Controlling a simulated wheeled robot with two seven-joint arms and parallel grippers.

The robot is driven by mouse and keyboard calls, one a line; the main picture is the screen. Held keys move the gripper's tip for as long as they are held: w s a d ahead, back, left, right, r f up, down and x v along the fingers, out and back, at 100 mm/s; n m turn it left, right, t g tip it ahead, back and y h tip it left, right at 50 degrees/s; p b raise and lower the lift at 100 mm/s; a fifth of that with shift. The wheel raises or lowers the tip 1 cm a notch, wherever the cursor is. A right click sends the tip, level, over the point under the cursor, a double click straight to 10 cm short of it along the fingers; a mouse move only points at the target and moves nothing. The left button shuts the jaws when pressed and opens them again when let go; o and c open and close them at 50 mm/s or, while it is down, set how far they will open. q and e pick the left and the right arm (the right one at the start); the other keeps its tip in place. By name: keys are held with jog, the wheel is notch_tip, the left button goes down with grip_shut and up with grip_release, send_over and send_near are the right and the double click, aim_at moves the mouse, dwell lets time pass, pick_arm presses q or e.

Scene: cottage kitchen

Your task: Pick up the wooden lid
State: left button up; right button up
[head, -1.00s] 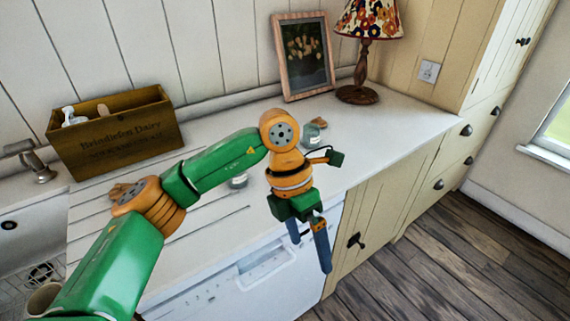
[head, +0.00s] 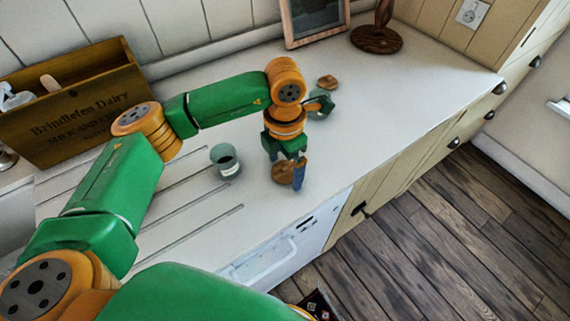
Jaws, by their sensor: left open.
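A round brown wooden lid (head: 282,174) lies on the white worktop near its front edge, partly hidden by my left gripper. My left gripper (head: 288,172) points down at this lid, open, with one blue finger in front of the lid's right side. I cannot tell whether the fingers touch it. A second small wooden piece, lid-like (head: 327,82), lies farther back on the worktop. My right gripper is not in view.
A glass jar with a dark content (head: 225,160) stands left of the gripper. Another glass jar (head: 321,103) is partly hidden behind my wrist. A wooden crate (head: 90,115), a picture frame (head: 290,35) and a lamp base (head: 376,40) stand at the back. The worktop's right part is clear.

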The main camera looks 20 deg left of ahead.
pick_arm(q)
jog(key=shift+w+f, duration=0.2)
jog(key=shift+w, duration=0.05)
jog(key=shift+s+r, duration=0.1)
jog(key=shift+s, duration=0.1)
jog(key=c, duration=1)
jog(key=shift+c, duration=1.4)
jog(key=shift+w, duration=0.1)
